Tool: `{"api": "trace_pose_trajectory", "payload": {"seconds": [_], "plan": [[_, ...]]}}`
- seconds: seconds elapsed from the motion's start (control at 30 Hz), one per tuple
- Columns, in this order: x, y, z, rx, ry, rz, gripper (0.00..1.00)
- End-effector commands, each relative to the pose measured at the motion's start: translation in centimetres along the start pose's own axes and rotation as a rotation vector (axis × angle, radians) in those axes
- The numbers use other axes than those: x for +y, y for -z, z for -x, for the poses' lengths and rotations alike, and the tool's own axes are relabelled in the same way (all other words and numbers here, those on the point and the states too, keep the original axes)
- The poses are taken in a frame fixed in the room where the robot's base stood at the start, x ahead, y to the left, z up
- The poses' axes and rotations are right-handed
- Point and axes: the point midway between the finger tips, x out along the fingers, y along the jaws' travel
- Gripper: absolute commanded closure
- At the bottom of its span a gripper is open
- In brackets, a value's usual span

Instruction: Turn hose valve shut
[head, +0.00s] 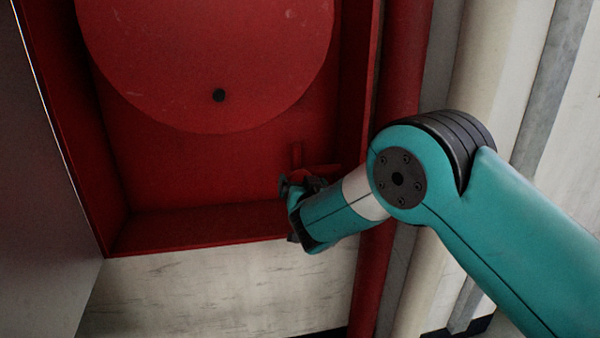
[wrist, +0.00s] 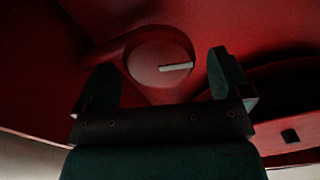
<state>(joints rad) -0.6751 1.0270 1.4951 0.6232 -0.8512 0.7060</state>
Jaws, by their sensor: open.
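The hose valve shows in the wrist view as a round red knob (wrist: 150,60) with a pale bar on its face, the bar lying nearly level. A red pipe runs into it from the left. In the head view, a short red pipe and red valve parts (head: 318,170) show in the lower right of the red cabinet, partly hidden behind my gripper (head: 292,194). In the wrist view my gripper (wrist: 160,80) is open and empty. Its two dark fingers stand apart on either side of the knob in the picture. I cannot tell whether they touch it.
The red cabinet (head: 200,228) encloses the valve, with its lower ledge and right wall close to my gripper. A large red disc (head: 210,50) fills its upper part. A grey panel (head: 50,190) stands at the left. Vertical pipes, one red (head: 402,70), stand at the right.

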Motion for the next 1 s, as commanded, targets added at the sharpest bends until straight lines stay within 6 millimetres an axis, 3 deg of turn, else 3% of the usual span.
{"api": "trace_pose_trajectory", "payload": {"seconds": [0.2,0.6,0.8,1.0], "plan": [[0.0,0.0,-2.4,0.000,-0.002,-0.001,0.04],[0.0,-0.1,-3.0,-0.001,0.000,0.000,0.04],[0.0,-0.1,-3.0,-0.001,0.000,0.000,0.50],[0.0,-0.1,-3.0,-0.001,0.000,-0.005,0.53]]}}
